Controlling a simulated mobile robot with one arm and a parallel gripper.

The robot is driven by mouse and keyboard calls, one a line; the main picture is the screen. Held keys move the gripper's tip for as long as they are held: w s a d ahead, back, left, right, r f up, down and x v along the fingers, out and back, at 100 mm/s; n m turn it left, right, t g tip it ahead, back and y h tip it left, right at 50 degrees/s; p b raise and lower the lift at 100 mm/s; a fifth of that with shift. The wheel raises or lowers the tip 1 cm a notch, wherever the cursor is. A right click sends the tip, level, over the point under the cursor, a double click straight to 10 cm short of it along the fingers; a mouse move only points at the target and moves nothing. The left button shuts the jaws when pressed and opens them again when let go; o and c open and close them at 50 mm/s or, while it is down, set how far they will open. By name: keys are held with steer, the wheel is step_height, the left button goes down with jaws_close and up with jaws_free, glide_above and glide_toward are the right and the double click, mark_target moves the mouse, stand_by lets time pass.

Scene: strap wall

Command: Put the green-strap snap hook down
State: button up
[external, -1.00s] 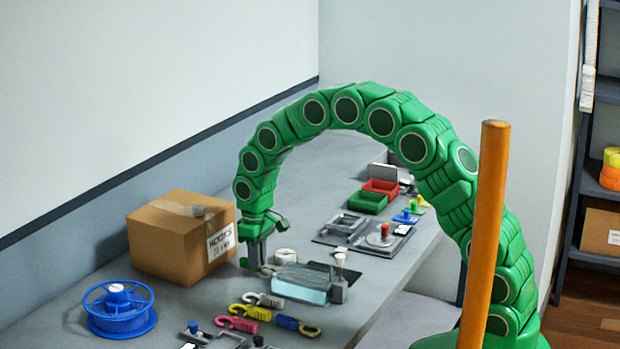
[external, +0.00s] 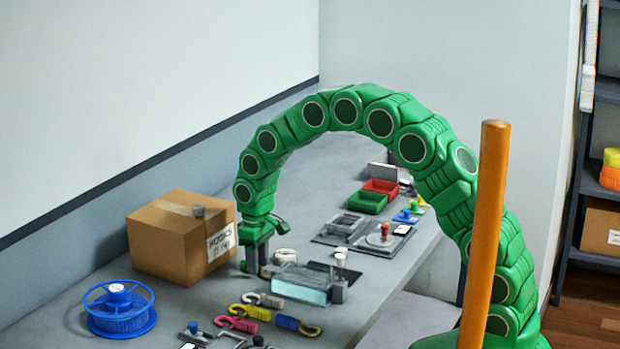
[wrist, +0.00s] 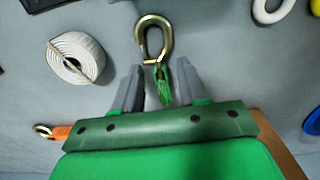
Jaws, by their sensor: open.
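The green-strap snap hook shows in the wrist view as a brass-coloured hook (wrist: 167,36) with a short green strap (wrist: 162,82). It lies on the grey bench top just ahead of and between my fingers. My gripper (wrist: 158,74) is open, with one finger on each side of the strap and a gap visible on both sides. In the external view my gripper (external: 255,266) is low over the bench beside the cardboard box, and the green-strap hook cannot be made out there.
The cardboard box (external: 165,243) is close on the left. A white strap roll (wrist: 70,65) and an orange-strap hook (wrist: 62,132) lie left in the wrist view. A clear block (external: 300,288), several coloured hooks (external: 236,324) and a blue reel (external: 118,318) are nearer the camera.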

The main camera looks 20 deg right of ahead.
step_height(320, 180, up, 12)
stand_by(0.6)
steer(key=shift+r, duration=0.1)
